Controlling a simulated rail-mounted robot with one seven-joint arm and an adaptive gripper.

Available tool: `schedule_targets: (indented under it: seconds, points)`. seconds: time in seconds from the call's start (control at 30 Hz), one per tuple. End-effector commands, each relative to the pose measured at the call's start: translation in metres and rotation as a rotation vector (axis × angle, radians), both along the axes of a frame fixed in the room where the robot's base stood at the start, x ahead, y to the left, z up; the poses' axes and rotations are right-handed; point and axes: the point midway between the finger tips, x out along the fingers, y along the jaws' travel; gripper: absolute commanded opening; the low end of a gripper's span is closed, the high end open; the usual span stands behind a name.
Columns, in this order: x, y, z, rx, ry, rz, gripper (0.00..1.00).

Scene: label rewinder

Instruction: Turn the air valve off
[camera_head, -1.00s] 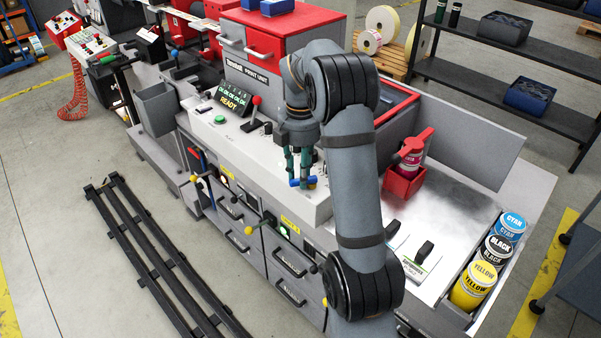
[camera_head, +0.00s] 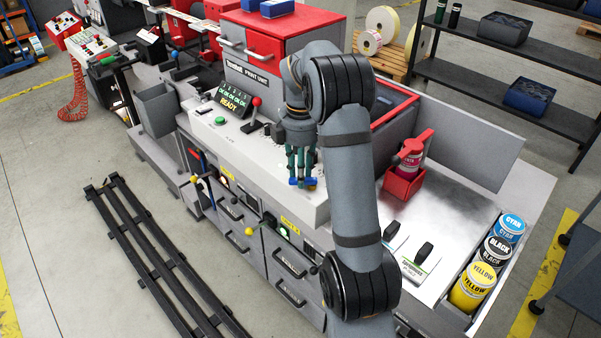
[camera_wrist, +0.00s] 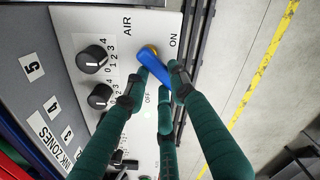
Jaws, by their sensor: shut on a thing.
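The air valve's blue handle (camera_wrist: 157,69) shows in the wrist view on the light panel, beside the AIR label. An orange-yellow spot marks its upper end, and the handle slants down and to the right. ON is printed above right of it and OFF below it. I cannot tell exactly which mark it lines up with. My gripper (camera_wrist: 160,74) has its green fingers around the handle and is shut on it. In the head view my gripper (camera_head: 302,178) reaches down to the front edge of the machine, with bits of blue showing at its tips.
Black knobs (camera_wrist: 92,58) sit left of the valve in the wrist view. In the head view a red-knobbed lever (camera_head: 256,103) and the READY display (camera_head: 231,101) stand to the left. The red ink holder (camera_head: 405,182) and ink cans (camera_head: 472,286) stand to the right.

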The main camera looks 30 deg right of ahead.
Motion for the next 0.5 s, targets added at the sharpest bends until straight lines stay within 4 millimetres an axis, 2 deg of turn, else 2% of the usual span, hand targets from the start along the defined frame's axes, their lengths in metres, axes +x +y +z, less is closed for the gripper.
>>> schedule_targets:
  seconds: [0.5]
  points:
    - [0.01, -0.011, 0.0, 0.0, 0.0, -0.481, 0.0]
